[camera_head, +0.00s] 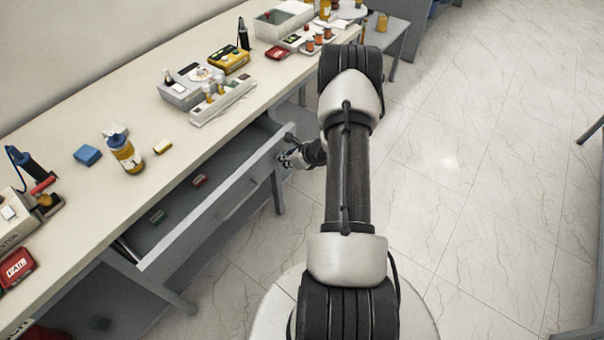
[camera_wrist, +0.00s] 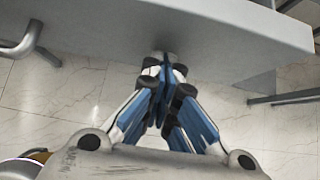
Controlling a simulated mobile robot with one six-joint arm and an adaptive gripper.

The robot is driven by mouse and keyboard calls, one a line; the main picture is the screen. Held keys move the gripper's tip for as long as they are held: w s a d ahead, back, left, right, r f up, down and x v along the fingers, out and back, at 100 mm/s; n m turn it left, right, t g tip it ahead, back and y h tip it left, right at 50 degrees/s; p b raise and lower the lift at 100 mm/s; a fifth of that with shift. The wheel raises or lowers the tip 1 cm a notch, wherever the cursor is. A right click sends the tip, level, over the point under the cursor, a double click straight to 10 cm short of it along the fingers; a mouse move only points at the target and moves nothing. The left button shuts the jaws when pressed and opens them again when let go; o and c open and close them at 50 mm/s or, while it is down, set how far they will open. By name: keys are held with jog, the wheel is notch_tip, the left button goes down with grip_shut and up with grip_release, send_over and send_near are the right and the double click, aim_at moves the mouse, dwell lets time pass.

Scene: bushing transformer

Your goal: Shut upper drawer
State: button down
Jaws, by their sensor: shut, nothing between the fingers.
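The upper drawer (camera_head: 215,196) under the workbench is pulled out, with its inside showing in the head view. My gripper (camera_head: 287,158) is at the right end of the drawer front. In the wrist view my gripper (camera_wrist: 163,62) is shut and empty, its fingertips at the grey drawer front (camera_wrist: 230,28). I cannot tell if they touch it.
The bench top (camera_head: 115,180) carries a blue block (camera_head: 87,154), a yellow bottle (camera_head: 125,154), a grey device (camera_head: 188,88) and a white power strip (camera_head: 223,102). A bench leg (camera_head: 279,190) stands below the drawer. The tiled floor (camera_head: 470,190) at the right is clear.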

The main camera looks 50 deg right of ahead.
jog(key=b, duration=0.2)
send_over(252, 148)
jog(key=shift+s+a, duration=0.15)
jog(key=shift+s, duration=0.05)
jog(key=shift+w+r, duration=0.1)
jog(key=shift+w, duration=0.05)
jog(key=shift+r, duration=0.1)
